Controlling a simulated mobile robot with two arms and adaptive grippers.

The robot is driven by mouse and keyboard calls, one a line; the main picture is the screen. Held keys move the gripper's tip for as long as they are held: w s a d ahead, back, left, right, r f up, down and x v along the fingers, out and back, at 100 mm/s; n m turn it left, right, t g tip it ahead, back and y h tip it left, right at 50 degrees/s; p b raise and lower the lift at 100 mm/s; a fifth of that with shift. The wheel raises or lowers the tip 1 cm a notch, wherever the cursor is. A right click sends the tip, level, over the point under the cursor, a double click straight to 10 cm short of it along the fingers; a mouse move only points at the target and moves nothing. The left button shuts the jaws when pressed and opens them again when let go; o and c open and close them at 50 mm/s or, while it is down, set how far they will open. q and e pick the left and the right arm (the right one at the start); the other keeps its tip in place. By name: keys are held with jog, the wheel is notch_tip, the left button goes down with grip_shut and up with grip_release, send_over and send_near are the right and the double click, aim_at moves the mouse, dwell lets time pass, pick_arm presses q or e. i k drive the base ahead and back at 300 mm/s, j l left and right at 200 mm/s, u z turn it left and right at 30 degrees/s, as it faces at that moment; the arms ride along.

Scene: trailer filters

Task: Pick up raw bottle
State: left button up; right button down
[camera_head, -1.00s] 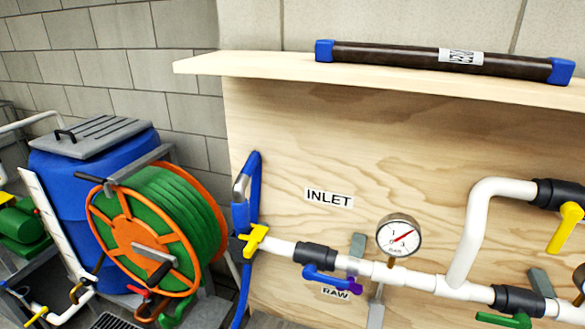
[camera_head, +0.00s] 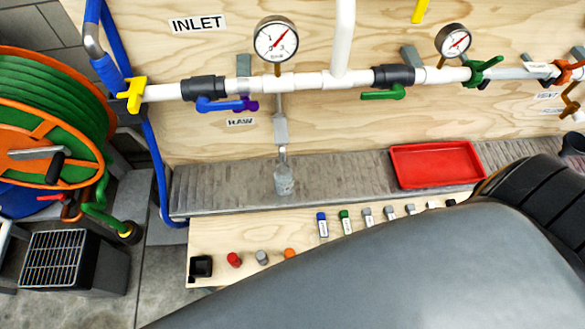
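Several small labelled bottles stand in a row on the wooden bench at the lower middle. One has a blue cap (camera_head: 322,225), the one to its right has a green cap (camera_head: 346,222), and others have grey caps (camera_head: 367,217). Their labels are too small to read, so I cannot tell which is the raw bottle. The RAW sign (camera_head: 241,122) is on the board below a blue-handled valve (camera_head: 220,104). Neither gripper is identifiable in view. A large grey surface, apparently part of me, covers the lower right and hides part of the bench.
A red tray (camera_head: 437,164) sits on the grey ledge (camera_head: 230,190) behind the bench. A red cap (camera_head: 234,260), a grey piece (camera_head: 262,257) and an orange piece (camera_head: 290,253) lie at the bench front beside a black square holder (camera_head: 201,266). A hose reel (camera_head: 50,110) stands left.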

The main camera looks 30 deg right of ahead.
aim_at(283, 174)
jog(key=z, duration=0.75)
